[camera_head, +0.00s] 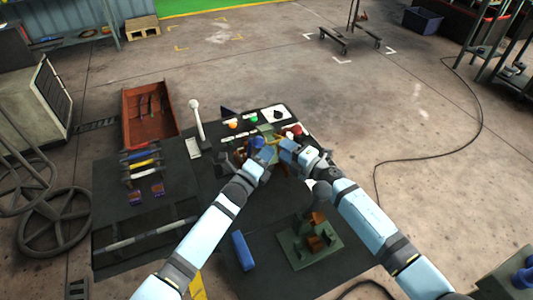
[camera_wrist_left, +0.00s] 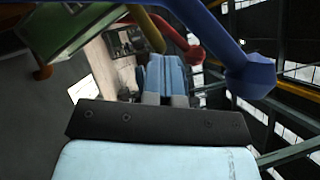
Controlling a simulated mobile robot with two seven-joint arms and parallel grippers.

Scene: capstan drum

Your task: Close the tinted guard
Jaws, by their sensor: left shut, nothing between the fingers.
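The capstan drum's handles cluster at the middle of the black bench, partly hidden behind my two hands. A blue handle knob (camera_head: 258,142) shows beside my left gripper (camera_head: 267,153), which is shut with nothing held. My right gripper (camera_head: 291,153) is close beside it on the right, its fingers too small and overlapped to read. In the left wrist view a blue handle (camera_wrist_left: 249,75), a red handle (camera_wrist_left: 190,52) and a green housing (camera_wrist_left: 65,35) loom close. I cannot make out the tinted guard clearly in either view.
A control panel with an orange button (camera_head: 233,125) and a black knob (camera_head: 277,114) lies behind the drum. A white-topped lever (camera_head: 198,120) stands left. A red tray (camera_head: 148,115), a green fixture (camera_head: 310,243) and a blue block (camera_head: 243,251) are nearby.

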